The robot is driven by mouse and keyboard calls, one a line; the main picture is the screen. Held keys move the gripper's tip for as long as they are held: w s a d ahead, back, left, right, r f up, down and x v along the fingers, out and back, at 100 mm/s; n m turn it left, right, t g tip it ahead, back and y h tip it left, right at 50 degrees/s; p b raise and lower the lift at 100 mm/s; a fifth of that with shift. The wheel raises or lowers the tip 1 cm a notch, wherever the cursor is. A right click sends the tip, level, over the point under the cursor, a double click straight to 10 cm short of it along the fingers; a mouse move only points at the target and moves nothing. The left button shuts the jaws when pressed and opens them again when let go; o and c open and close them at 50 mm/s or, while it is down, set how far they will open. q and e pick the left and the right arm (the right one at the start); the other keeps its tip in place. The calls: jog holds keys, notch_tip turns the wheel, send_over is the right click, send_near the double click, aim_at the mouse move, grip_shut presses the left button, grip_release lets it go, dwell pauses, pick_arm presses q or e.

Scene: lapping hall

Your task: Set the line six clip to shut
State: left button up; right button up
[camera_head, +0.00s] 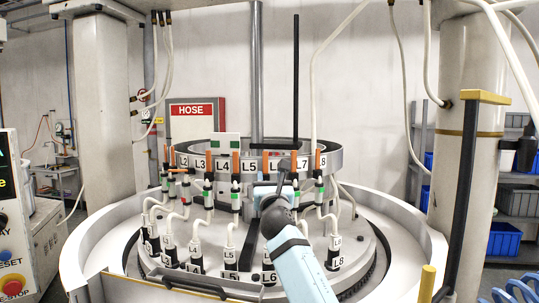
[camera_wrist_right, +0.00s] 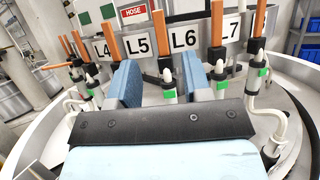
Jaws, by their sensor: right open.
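The line six clip (camera_wrist_right: 160,38) has an upright orange lever over a black body and a green band, beside the L6 label (camera_wrist_right: 184,38) in the wrist view. My right gripper (camera_wrist_right: 160,68) is open, with its two blue fingers on either side of this clip's body. I cannot tell whether either finger touches it. In the head view my right gripper (camera_head: 277,192) and its wrist cover most of this clip. My left gripper does not show.
Similar clips stand close on both sides, including one beside L7 (camera_wrist_right: 217,25). One orange lever at the left (camera_head: 181,170) lies level; the others mostly stand upright. White hoses curve below the clips. A dark post (camera_head: 295,80) rises behind my gripper.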

aim_at(265, 155)
jog(key=x, duration=1.1)
jog(key=shift+w+a+r, duration=0.2)
jog(key=shift+w+a, duration=0.1)
jog(key=shift+w+d+r, duration=0.15)
jog(key=shift+w+r, duration=0.1)
jog(key=shift+w, duration=0.2)
grip_shut()
